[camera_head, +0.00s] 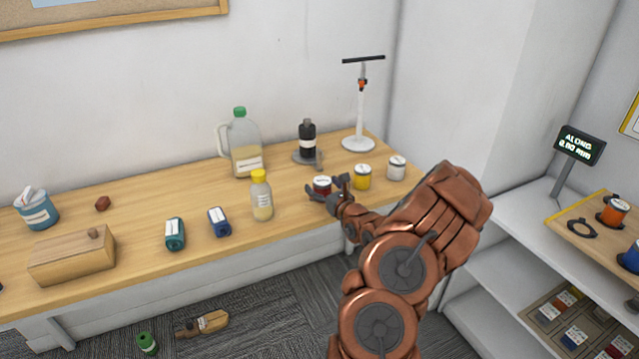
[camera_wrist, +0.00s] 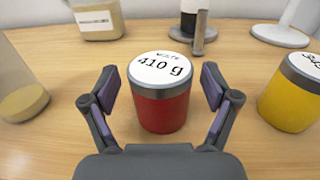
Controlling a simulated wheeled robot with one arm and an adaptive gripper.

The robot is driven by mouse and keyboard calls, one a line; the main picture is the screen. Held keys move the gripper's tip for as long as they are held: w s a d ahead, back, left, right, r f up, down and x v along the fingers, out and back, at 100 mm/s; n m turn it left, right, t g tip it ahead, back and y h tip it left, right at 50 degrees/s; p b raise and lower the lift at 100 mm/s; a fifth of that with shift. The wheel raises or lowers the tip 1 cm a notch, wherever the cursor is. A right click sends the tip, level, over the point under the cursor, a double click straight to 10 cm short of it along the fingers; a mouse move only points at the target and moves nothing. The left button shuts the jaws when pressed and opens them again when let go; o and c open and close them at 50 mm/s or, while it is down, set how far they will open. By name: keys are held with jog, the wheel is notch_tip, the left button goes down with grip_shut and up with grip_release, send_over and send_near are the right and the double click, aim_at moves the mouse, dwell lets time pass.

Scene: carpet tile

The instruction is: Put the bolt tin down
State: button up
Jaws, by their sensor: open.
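The bolt tin (camera_wrist: 162,105) is a red tin with a grey rim and a white lid lettered "410 g"; the smaller word above looks like "BOLTS". It stands upright on the wooden bench. My gripper (camera_wrist: 165,90) is open around it, one finger on each side with a gap showing on both sides. In the head view the red tin (camera_head: 322,185) sits on the bench, with my gripper (camera_head: 330,190) at its right, partly covering it.
A yellow tin (camera_head: 362,177) and a white tin (camera_head: 397,167) stand to the right. A yellow-capped bottle (camera_head: 261,196) stands to the left. Behind are a dark bottle (camera_head: 307,139) and a white stand (camera_head: 358,143). Bare bench (camera_head: 150,190) lies further left.

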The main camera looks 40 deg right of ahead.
jog(key=b+v, duration=0.1)
jog(key=v, duration=0.8)
jog(key=shift+s, duration=0.25)
